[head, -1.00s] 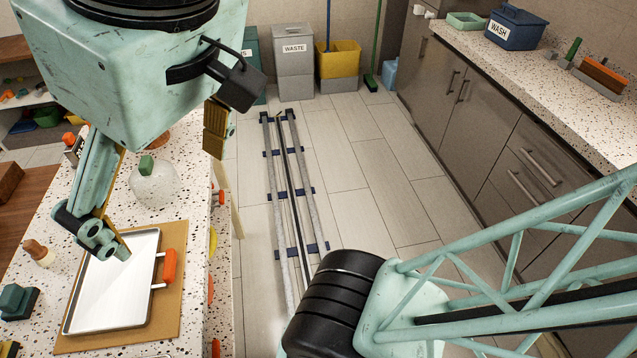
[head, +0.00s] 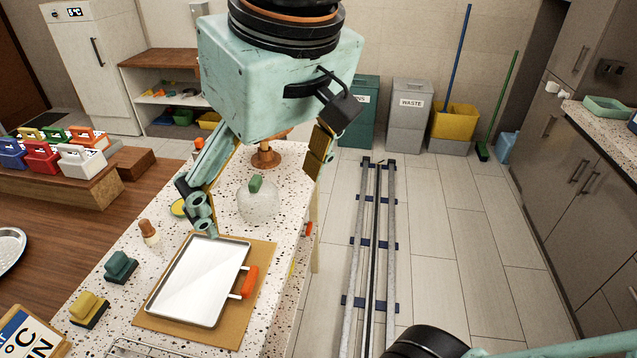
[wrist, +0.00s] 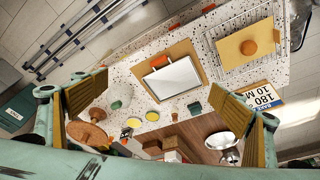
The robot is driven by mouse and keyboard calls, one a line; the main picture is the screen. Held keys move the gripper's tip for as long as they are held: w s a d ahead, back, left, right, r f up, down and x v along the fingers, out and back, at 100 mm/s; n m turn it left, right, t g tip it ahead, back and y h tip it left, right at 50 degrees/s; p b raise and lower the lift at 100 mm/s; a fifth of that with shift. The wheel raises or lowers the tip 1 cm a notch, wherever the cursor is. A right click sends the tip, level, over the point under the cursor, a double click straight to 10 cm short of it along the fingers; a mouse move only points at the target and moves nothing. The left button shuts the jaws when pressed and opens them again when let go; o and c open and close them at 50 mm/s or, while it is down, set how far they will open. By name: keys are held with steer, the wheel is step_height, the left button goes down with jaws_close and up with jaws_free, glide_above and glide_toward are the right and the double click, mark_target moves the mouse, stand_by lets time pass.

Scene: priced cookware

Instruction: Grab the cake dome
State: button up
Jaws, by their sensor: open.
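The cake dome (head: 258,206) is a clear, rounded cover with a green handle on top. It stands on the speckled counter (head: 290,165), behind the baking tray. My gripper (head: 262,182) is open and empty, its fingers spread wide. In the head view it appears above and around the dome, but I cannot tell the exact height. In the wrist view the dome (wrist: 119,93) lies well below, nearer the left finger than the middle of my gripper (wrist: 160,85). No finger visibly touches it.
A metal tray (head: 200,283) with an orange handle lies on a brown board in front of the dome. A brown stand (head: 266,155) is behind it. A brown-topped bottle (head: 148,232) and scrubbers (head: 120,266) are at left. The floor right of the counter holds rails (head: 375,250).

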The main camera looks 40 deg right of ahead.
steer(key=w+d+p, duration=0.2)
steer(key=w+d, duration=0.2)
steer(key=w, duration=0.9)
steer(key=m+g+p, duration=0.1)
steer(key=g+p, duration=0.2)
steer(key=p, duration=0.2)
glide_above(255, 180)
steer(key=f, duration=2)
steer(key=shift+s+a+f, duration=0.2)
steer(key=shift+a, duration=0.1)
steer(key=shift+w+d+f+m, duration=0.2)
steer(key=shift+d+f+m, duration=0.1)
steer(key=shift+f, duration=0.3)
steer(key=shift+f, duration=4.3)
steer(key=shift+f, duration=0.1)
